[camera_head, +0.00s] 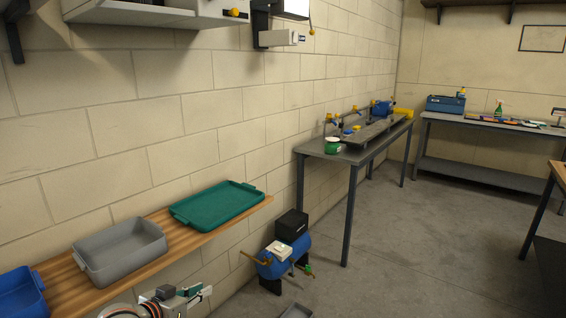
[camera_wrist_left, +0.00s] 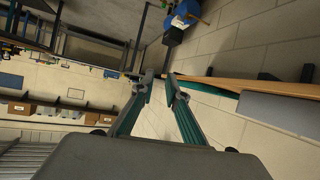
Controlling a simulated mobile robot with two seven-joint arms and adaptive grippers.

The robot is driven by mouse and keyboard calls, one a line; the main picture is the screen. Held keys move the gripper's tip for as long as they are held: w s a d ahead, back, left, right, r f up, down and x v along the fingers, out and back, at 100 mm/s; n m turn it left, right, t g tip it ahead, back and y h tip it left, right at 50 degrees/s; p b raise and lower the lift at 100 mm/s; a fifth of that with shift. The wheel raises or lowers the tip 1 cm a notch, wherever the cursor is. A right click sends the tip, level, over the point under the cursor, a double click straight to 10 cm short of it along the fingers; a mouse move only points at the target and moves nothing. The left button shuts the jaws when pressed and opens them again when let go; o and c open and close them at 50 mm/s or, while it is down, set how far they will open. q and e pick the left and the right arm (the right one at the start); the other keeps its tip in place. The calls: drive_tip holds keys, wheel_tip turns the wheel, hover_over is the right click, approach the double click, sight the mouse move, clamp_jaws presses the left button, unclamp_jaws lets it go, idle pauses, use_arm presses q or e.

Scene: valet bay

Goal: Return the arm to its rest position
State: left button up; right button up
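My left gripper (camera_head: 205,292) is at the bottom of the head view, in front of the wooden shelf's edge. It also shows in the left wrist view (camera_wrist_left: 160,84), with its two fingers apart and nothing between them. It touches nothing that I can make out. Part of my left arm shows at the bottom edge of the head view. My right arm and right gripper are in neither view.
The wooden shelf (camera_head: 62,289) on the left wall holds a blue bin (camera_head: 22,293), a grey bin (camera_head: 120,252) and a green tray (camera_head: 218,204). A blue compressor (camera_head: 285,257) stands on the floor beyond. A workbench (camera_head: 352,156) lines the wall. The floor (camera_head: 420,255) at right is clear.

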use_arm(q)
drive_tip(key=s+d+f, duration=0.1)
drive_tip(key=s+f, duration=0.5)
drive_tip(key=s, duration=0.4)
drive_tip(key=s+f+y, duration=0.1)
drive_tip(key=s+f, duration=0.6)
drive_tip(key=s, duration=0.3)
drive_tip(key=s+d+f+g+y, duration=0.1)
drive_tip(key=s+f, duration=0.5)
drive_tip(key=s, duration=0.5)
drive_tip(key=shift+d+f+m, duration=0.3)
